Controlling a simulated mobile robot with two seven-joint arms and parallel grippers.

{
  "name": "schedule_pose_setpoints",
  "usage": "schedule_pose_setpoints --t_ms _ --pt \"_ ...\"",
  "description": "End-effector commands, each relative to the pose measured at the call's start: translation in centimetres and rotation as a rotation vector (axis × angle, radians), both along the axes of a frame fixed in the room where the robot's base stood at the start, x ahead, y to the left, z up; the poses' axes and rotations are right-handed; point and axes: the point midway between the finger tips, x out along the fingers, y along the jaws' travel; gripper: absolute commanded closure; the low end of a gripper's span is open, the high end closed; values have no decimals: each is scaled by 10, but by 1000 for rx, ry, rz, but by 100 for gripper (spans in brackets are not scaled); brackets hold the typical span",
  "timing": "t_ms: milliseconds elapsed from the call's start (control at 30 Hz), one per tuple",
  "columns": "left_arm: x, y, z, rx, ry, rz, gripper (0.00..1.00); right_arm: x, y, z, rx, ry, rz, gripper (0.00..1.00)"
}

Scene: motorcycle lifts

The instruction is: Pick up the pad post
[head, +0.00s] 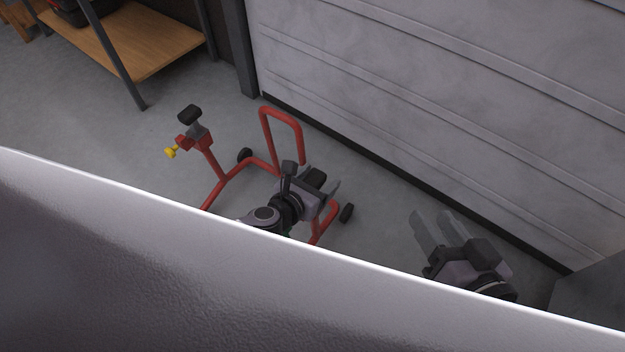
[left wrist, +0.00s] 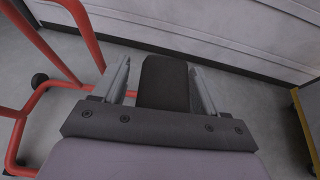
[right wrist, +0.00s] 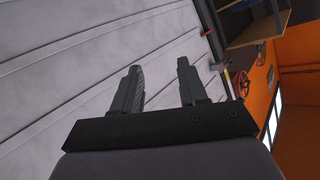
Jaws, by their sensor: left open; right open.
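A red tubular stand (head: 222,190) stands on the floor. A black pad on a grey post (head: 196,128) tops its left upright, beside a yellow knob (head: 170,153). A second black pad (head: 316,177) shows at my left gripper (head: 322,182). In the left wrist view this black pad (left wrist: 163,85) lies between the open fingers, with a visible gap on the left; contact on the right is unclear. Its post is hidden. My right gripper (head: 431,218) is open and empty, right of the stand; its fingers also show in the right wrist view (right wrist: 158,75).
A large pale surface covers the lower head view and hides the stand's near part. A grey ribbed wall (head: 440,100) rises behind the stand. A wooden shelf (head: 150,45) stands at the upper left. Some floor left of the stand is clear.

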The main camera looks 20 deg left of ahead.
Motion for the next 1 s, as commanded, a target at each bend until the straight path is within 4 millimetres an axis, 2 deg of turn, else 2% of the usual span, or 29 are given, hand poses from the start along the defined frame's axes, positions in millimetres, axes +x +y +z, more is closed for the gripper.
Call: schedule_pose_setpoints --t_ms 200,267,300,400,767,1000 --pt "0 -1 0 -1 0 0 28 -6 -4 -5 -15 10 2 57" --pt "0 -1 0 -1 0 0 47 -7 -4 -7 -16 16 2 57" --pt "0 -1 0 -1 0 0 60 -7 -4 -8 -17 18 2 57" --pt "0 0 0 -1 0 0 88 -7 -4 -9 -18 20 1 57" --pt "0 0 4 -1 -2 0 88 -6 -4 -7 -16 22 0 57" --pt "1 0 25 -1 -4 0 88 -6 -3 0 -16 48 1 57"
